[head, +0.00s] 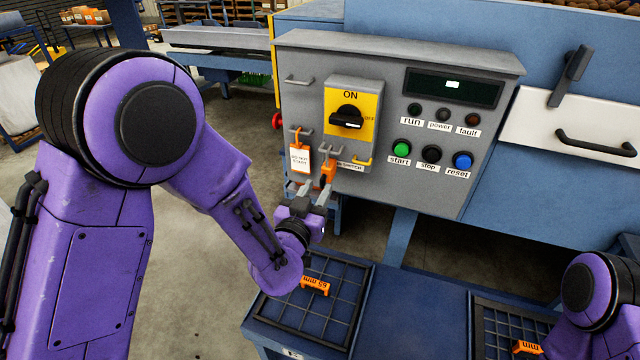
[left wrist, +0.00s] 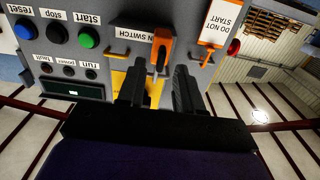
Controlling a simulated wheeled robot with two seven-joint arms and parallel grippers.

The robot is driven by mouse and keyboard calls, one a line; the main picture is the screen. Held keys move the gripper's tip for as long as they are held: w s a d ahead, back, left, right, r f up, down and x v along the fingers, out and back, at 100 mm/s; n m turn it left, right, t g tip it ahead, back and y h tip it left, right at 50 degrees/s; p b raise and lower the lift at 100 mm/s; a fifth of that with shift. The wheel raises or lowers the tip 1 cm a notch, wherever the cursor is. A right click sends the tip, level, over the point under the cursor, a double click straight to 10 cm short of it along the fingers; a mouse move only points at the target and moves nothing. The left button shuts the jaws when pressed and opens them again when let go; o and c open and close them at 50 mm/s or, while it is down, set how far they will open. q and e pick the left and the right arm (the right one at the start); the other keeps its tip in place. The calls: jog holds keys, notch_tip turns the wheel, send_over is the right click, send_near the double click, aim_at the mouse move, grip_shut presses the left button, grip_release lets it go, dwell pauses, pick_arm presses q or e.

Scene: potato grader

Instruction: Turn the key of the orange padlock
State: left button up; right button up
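The orange padlock (head: 328,171) hangs at the lower edge of the grey control box, below the yellow switch plate. It also shows in the left wrist view (left wrist: 163,44), upside down, with a small grey piece at its face that looks like the key (left wrist: 159,62). My left gripper (head: 314,190) is just below and in front of the padlock. Its two fingers (left wrist: 160,78) are apart, with the padlock beyond the gap between them. I cannot tell whether a finger touches the key. My right arm shows at the lower right; its gripper is not in view.
A white DO NOT START tag (head: 299,159) hangs left of the padlock. Start (head: 401,146) and reset (head: 462,160) buttons are to the right.

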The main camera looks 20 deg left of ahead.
aim_at(324, 180)
pick_arm(q)
jog(key=shift+w+p, duration=0.3)
jog(key=shift+w, duration=1.15)
jog(key=shift+c, duration=0.3)
grip_shut()
